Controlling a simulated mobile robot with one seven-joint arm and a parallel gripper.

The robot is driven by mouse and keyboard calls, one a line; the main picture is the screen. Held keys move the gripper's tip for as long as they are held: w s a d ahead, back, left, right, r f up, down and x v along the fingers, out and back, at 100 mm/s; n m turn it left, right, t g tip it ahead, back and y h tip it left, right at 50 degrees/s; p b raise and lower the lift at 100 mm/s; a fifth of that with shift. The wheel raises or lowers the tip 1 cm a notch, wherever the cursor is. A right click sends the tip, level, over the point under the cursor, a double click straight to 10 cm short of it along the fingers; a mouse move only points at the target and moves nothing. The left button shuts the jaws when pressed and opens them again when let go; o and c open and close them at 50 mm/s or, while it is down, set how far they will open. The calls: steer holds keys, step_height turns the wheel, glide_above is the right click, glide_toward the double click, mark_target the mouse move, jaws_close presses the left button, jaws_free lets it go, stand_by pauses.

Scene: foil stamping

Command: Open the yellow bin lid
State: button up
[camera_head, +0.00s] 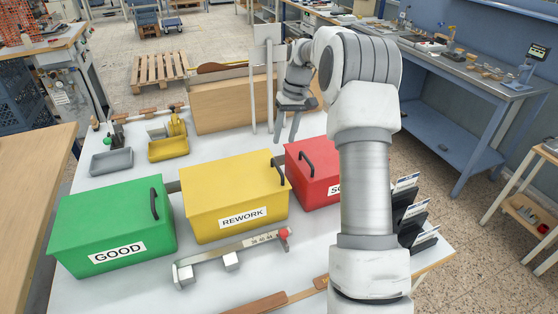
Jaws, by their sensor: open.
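The yellow bin (240,215) labelled REWORK stands in the middle of the white table, between a green and a red bin. Its yellow lid (228,180) lies flat and shut on top. A black handle (280,170) sits at the lid's right edge. My gripper (286,138) is open and empty, with its fingers pointing down. In the picture it is just above and behind the handle and does not appear to touch it. My arm stretches from the front right and hides part of the red bin.
The green GOOD bin (112,230) is at left and the red bin (314,178) at right, both shut. A metal gauge bar (235,252) lies in front. Black card holders (415,222) stand at right.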

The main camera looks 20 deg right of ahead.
mark_target(278, 166)
steer(key=f, duration=0.3)
steer(key=a+f, duration=0.1)
steer(key=f, duration=0.5)
steer(key=shift+a, duration=0.4)
jaws_close()
stand_by(0.8)
